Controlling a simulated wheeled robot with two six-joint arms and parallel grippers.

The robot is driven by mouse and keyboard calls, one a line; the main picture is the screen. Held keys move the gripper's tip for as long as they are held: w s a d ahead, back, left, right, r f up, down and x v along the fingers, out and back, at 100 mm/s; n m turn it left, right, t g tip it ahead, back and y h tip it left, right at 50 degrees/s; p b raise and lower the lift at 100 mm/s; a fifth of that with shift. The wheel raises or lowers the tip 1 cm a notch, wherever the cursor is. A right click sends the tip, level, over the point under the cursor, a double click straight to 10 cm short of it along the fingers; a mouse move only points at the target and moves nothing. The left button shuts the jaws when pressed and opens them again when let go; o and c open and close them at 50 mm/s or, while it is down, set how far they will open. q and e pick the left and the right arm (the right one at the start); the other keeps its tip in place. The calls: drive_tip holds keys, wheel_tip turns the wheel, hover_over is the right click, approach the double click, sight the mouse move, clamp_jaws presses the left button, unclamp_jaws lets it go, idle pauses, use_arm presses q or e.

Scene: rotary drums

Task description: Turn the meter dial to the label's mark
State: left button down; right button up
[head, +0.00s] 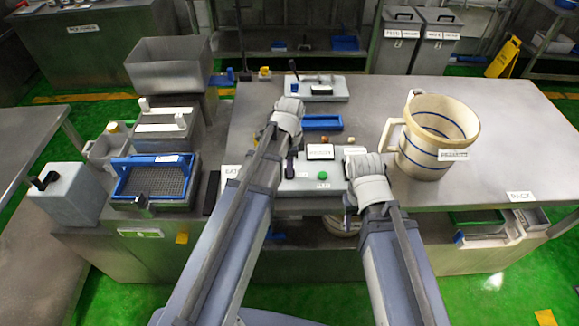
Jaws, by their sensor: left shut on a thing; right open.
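I cannot pick out the meter dial or its mark for certain. A pale control panel (325,184) on the near table edge carries a dark upright part, a green button (323,176) and a white label plate (320,152) too small to read. My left gripper (290,104) reaches past the panel, toward the left end of a grey device (332,89) at the back. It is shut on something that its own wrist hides. My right gripper (355,152) is open over the right side of the panel. Its fingers are mostly hidden.
A large cream jug (436,125) with blue bands stands to the right. A blue tray (322,122) lies between panel and device. Small brown pieces lie near the label. Bins and a blue-rimmed basket (153,180) stand left. The table's right side is clear.

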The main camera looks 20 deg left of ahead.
use_arm(q)
drive_tip(key=shift+m, duration=0.7)
drive_tip(key=c, duration=0.8)
unclamp_jaws()
drive_tip(key=shift+c, duration=0.2)
wheel_tip(320, 180, up, 8)
drive_tip(key=p, duration=0.8)
drive_tip(key=shift+f, duration=0.1)
